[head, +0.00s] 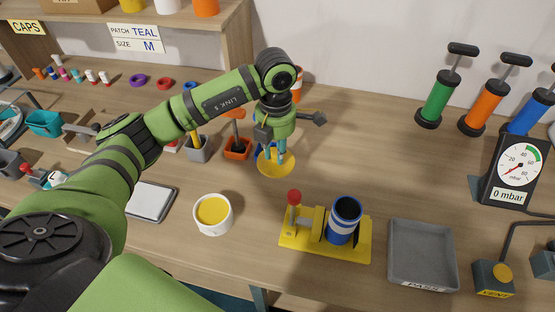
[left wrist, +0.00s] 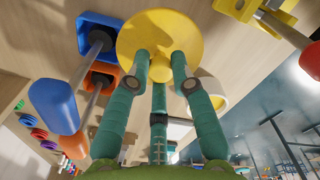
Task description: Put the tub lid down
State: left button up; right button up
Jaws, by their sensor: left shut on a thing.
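The yellow tub lid (head: 277,169) is in my left gripper (head: 274,155), which is shut on it above the table in the head view. In the left wrist view the round lid (left wrist: 185,28) lies across the tips of the teal fingers (left wrist: 163,78). The white tub (head: 231,218), with yellow contents, stands uncovered on the table, nearer and to the left of the lid. Part of the tub (left wrist: 218,98) shows behind the fingers in the left wrist view. How high the lid is above the table is hard to tell. My right gripper is out of view.
An orange holder (head: 238,155) and a grey holder (head: 199,155) with tools stand left of the lid. A yellow fixture (head: 300,245) with a blue cylinder (head: 345,218) stands in front. A grey tray (head: 422,250) is farther right. Table right of the lid is clear.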

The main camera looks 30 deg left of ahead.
pick_arm(q)
jog(key=shift+f, duration=0.65)
notch_tip(320, 180, down, 3)
jog(key=shift+w+f+p, duration=0.1)
jog(key=shift+p, duration=0.55)
jog(key=shift+f, duration=0.1)
jog(key=shift+f+b, duration=0.4)
jog(key=shift+b, duration=0.15)
jog(key=shift+f, duration=0.2)
jog(key=o, duration=0.9)
jog(key=shift+o, duration=0.2)
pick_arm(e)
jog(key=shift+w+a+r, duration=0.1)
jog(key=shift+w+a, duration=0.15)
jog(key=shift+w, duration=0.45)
pick_arm(q)
jog(key=shift+r, duration=0.1)
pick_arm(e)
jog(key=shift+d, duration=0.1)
